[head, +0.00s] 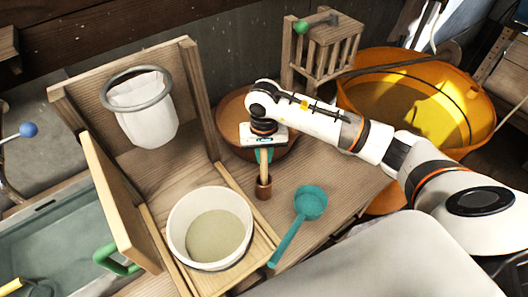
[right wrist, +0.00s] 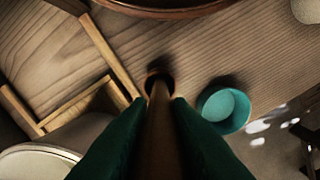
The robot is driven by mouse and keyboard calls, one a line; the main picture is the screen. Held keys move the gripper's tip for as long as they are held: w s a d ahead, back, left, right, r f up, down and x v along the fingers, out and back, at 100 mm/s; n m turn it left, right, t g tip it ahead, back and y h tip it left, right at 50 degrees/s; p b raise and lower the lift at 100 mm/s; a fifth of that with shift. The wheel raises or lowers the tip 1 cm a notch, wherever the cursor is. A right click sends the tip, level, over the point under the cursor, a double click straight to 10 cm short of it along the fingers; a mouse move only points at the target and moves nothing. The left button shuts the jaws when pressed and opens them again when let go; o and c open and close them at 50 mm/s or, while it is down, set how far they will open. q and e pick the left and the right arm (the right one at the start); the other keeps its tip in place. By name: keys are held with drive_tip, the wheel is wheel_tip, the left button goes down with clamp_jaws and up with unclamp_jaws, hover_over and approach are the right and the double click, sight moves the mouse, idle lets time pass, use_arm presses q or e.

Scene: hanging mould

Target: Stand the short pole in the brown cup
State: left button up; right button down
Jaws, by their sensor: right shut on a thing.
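The short pole (head: 264,165) is a thin wooden rod, roughly upright. My right gripper (head: 264,152) is shut on its upper part. The brown cup (head: 263,189) is a small dark-brown holder on the wooden bench, directly below the gripper. In the head view the pole's lower end meets the cup's mouth. In the right wrist view the pole (right wrist: 162,130) runs between the green fingers (right wrist: 160,115) towards the dark opening of the cup (right wrist: 158,77). I cannot tell how deep the pole's tip sits in it. My left gripper is not in view.
A teal ladle (head: 309,203) lies just right of the cup. A white bucket (head: 210,228) stands to the left in a wooden frame. A brown bowl (head: 231,120) is behind the gripper. A wooden rack (head: 320,52) and an orange tub (head: 475,100) are further back.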

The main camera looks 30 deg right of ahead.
drive_tip(key=shift+f, duration=0.2)
drive_tip(key=c, duration=1.3)
unclamp_jaws()
drive_tip(key=shift+c, duration=0.2)
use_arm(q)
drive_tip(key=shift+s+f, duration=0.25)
use_arm(e)
drive_tip(key=shift+o, duration=0.2)
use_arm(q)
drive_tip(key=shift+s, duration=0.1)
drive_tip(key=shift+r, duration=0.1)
use_arm(e)
drive_tip(key=shift+r, duration=0.15)
drive_tip(key=shift+r, duration=0.2)
wheel_tip(320, 180, up, 11)
drive_tip(key=b, duration=0.4)
drive_tip(key=shift+w+f, duration=0.1)
drive_tip(key=shift+f, duration=0.05)
drive_tip(key=shift+r, duration=0.5)
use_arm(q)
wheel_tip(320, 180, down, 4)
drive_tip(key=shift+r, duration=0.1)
